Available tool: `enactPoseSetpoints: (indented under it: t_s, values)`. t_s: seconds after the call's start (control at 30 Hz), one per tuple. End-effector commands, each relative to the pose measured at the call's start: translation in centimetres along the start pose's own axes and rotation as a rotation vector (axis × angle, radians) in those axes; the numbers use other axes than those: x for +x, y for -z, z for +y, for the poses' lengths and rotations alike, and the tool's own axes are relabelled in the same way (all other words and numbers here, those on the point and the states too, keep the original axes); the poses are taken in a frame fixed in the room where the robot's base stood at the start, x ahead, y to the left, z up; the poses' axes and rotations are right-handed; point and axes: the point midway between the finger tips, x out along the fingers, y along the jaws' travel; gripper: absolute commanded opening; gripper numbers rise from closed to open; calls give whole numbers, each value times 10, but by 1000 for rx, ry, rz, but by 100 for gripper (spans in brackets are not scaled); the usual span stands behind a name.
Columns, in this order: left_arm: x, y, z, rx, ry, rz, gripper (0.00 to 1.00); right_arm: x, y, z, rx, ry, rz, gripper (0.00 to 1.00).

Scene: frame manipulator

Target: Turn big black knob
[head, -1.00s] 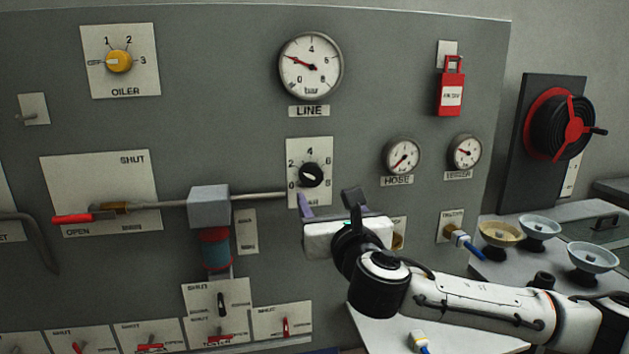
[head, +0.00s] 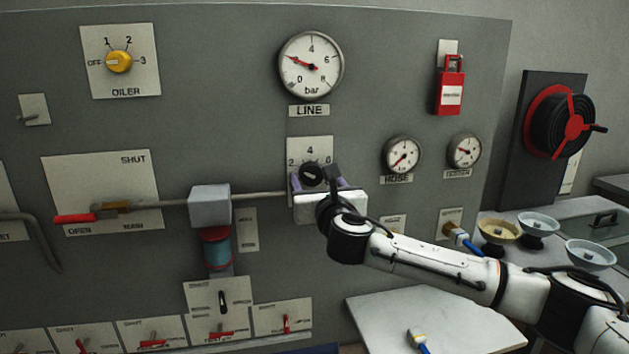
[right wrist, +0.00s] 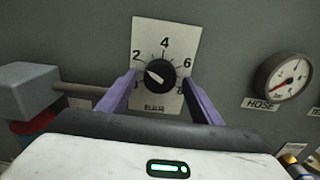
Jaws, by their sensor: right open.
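The big black knob (head: 311,174) sits on a white dial plate (head: 310,150) marked with numbers, below the LINE gauge. In the right wrist view the knob (right wrist: 160,73) shows whole, with its pale pointer aimed up-left, between the 0 and 2 marks. My right gripper (head: 318,180) is at the dial plate, and its body covers the lower part of the plate in the head view. Its purple fingers (right wrist: 160,88) are open, one on each side of the knob, with a visible gap to it on both sides. My left gripper is not in view.
A grey box (head: 209,205) with a horizontal pipe lies just left of the dial plate. The HOSE gauge (head: 402,154) is to the right and the LINE gauge (head: 311,66) above. A yellow OILER knob (head: 118,61) is at the upper left.

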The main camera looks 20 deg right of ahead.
Motion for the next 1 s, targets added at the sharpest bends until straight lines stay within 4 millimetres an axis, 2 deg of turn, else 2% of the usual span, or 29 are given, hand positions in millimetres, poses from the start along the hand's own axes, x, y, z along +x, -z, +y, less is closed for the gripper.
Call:
enactPoseSetpoints:
  t_s: [0.13, 0.37, 0.67, 1.0]
  values:
    - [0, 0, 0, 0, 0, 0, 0, 0, 0, 0, 0, 0, 0, 57]
    - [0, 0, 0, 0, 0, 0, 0, 0, 0, 0, 1, 0, 0, 19]
    - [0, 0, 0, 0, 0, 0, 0, 0, 0, 0, 34, 0, 1, 18]
    - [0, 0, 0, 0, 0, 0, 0, 0, 1, 1, 247, 0, 2, 18]
